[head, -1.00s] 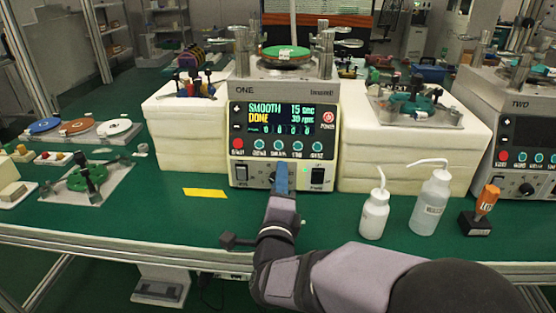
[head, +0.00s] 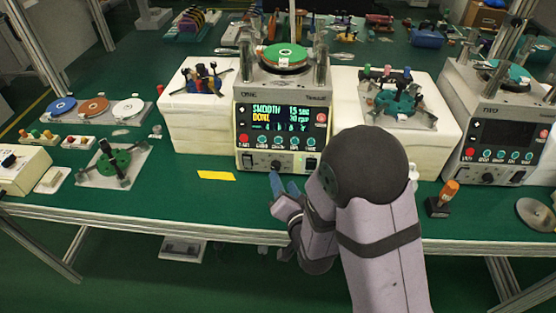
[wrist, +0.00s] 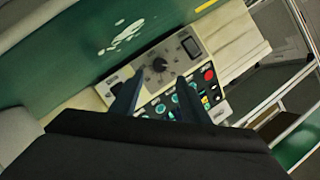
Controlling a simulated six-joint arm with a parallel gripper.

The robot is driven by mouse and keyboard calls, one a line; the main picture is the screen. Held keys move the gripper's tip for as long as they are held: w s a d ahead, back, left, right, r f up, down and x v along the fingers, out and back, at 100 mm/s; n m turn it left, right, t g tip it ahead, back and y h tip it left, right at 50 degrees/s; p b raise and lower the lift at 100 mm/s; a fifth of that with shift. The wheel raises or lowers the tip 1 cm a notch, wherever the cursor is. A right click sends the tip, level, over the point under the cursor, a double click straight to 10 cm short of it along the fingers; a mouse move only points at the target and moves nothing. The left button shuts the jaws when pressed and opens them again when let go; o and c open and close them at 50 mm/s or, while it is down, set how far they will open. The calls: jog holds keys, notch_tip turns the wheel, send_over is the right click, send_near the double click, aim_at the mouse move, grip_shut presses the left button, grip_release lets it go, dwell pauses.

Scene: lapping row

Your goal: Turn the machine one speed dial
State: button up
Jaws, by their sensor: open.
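Machine one (head: 243,95) is a light grey unit on the green bench. Its lit screen (head: 281,117) reads SMOOTH, DONE, 15 sec and 30 rpm. The black speed dial (head: 277,165) sits low on its front panel and shows in the wrist view as a round knob (wrist: 158,65) with a pale mark near it. My gripper (head: 280,182) has blue fingers and is in front of the lower panel. In the wrist view my gripper (wrist: 158,82) is open and empty, its fingertips on either side below the dial. I see no contact with the dial.
White blocks (head: 200,130) flank the machine. Machine two (head: 495,120) stands at the right. A stamp-like tool with an orange handle (head: 449,190) stands on the bench. A yellow strip (head: 216,175) lies left of my gripper, with clear bench around it.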

aim_at(276, 168)
jog(key=shift+s, duration=0.1)
jog(key=shift+w+a+f+b, duration=0.2)
jog(key=shift+w+f+b, duration=0.15)
jog(key=shift+w+b, duration=0.3)
jog(key=shift+x, duration=2.95)
jog(key=shift+r, duration=0.1)
jog(key=shift+c, duration=0.4)
jog(key=c, duration=1)
